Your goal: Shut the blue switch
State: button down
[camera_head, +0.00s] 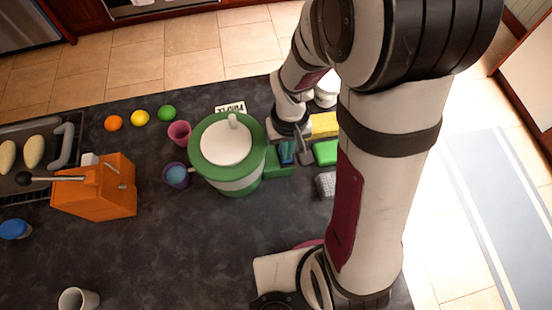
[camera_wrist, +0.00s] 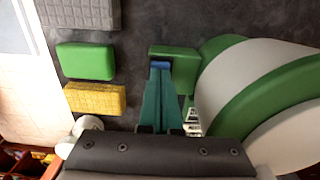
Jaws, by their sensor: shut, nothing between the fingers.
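The blue switch (camera_wrist: 160,65) shows in the wrist view on a green block (camera_wrist: 180,68), right at the tips of my gripper (camera_wrist: 159,76). My gripper's teal fingers are shut together and empty, and they appear to touch or nearly touch the switch. The block sits against a green and white round appliance (camera_wrist: 245,85). In the head view the appliance (camera_head: 226,155) has a white lid with a knob, and the green block (camera_head: 278,167) is at its right. My gripper (camera_head: 287,154) is over that block there and mostly hides the switch.
A yellow sponge (camera_wrist: 95,98), a green sponge (camera_wrist: 87,61) and a grey block (camera_wrist: 83,12) lie left of my fingers in the wrist view. A purple cup (camera_head: 177,176), pink cup (camera_head: 180,132) and orange machine (camera_head: 97,187) stand left of the appliance. The front counter is largely clear.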

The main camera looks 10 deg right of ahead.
jog(key=shift+f, duration=0.6)
jog(key=shift+r, duration=3.55)
jog(key=s+a+r+m+y, duration=0.1)
jog(key=s+r+m, duration=0.4)
jog(key=s, duration=0.9)
notch_tip(320, 180, up, 4)
jog(key=shift+s+a+f+m+y, duration=0.3)
jog(key=shift+s+a+y, duration=0.1)
jog(key=shift+a, duration=0.25)
